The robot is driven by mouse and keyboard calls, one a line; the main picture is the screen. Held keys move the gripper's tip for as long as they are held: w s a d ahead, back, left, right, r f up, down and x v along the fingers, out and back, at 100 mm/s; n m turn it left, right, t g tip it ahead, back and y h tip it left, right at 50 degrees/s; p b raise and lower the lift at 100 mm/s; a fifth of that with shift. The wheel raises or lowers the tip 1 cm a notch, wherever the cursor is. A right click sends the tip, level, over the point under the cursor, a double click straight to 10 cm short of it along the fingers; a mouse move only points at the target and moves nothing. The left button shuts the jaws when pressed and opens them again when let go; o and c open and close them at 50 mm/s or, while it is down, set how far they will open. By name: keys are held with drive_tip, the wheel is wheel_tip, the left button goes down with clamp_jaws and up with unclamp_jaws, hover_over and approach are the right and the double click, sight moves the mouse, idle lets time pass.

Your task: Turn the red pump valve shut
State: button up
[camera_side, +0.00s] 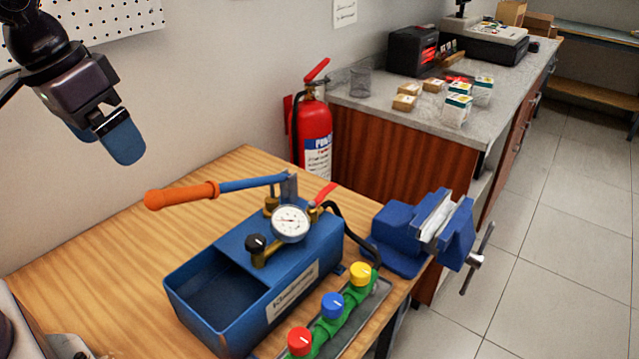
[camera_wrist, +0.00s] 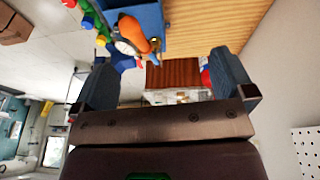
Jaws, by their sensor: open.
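The blue test pump (camera_side: 255,270) stands on the wooden bench with a round white gauge (camera_side: 291,224) on top. A small red lever (camera_side: 324,194) tilts upward on its valve fitting, right of the gauge. Beside the pump, a green manifold (camera_side: 328,328) carries a red knob (camera_side: 299,341), a blue knob (camera_side: 332,306) and a yellow knob (camera_side: 361,273). My gripper (camera_side: 102,143) is open and empty, high at the upper left, well away from the pump.
The pump's long orange-gripped handle (camera_side: 182,194) reaches left over the bench (camera_side: 110,255). A blue vise (camera_side: 415,235) sits at the bench's right end. A red fire extinguisher (camera_side: 313,128) stands behind. The bench's left part is clear.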

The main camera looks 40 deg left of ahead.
drive_tip(key=w+d+f+n+g+h, duration=0.1)
drive_tip(key=w+f+n+g, duration=0.2)
drive_tip(key=w, duration=0.8)
drive_tip(key=n+h, duration=0.2)
drive_tip(key=n, duration=0.6)
approach(322, 192)
drive_tip(key=s+a, duration=0.1)
drive_tip(key=a, duration=0.1)
drive_tip(key=s+a+r, duration=0.1)
drive_tip(key=s+a, duration=0.1)
drive_tip(key=shift+s+a+r, duration=0.1)
drive_tip(key=shift+s+a, duration=0.15)
drive_tip(key=shift+s, duration=0.05)
drive_tip(key=shift+w+d+n, duration=0.2)
drive_tip(key=shift+w+n, duration=0.3)
drive_tip(key=shift+w+d+n, duration=0.15)
drive_tip(key=shift+w+n, duration=0.3)
drive_tip(key=shift+n, duration=0.05)
drive_tip(key=d+f+n, duration=0.1)
drive_tip(key=d+f, duration=0.1)
drive_tip(key=f, duration=0.1)
drive_tip(key=w+d+f+n, duration=0.1)
drive_tip(key=d+f+n, duration=0.1)
drive_tip(key=f, duration=0.1)
drive_tip(key=d+f+n+h, duration=0.1)
drive_tip(key=d+f, duration=0.1)
drive_tip(key=f, duration=0.1)
drive_tip(key=shift+w+f, duration=0.15)
drive_tip(key=shift+w, duration=0.15)
drive_tip(key=c, duration=0.8)
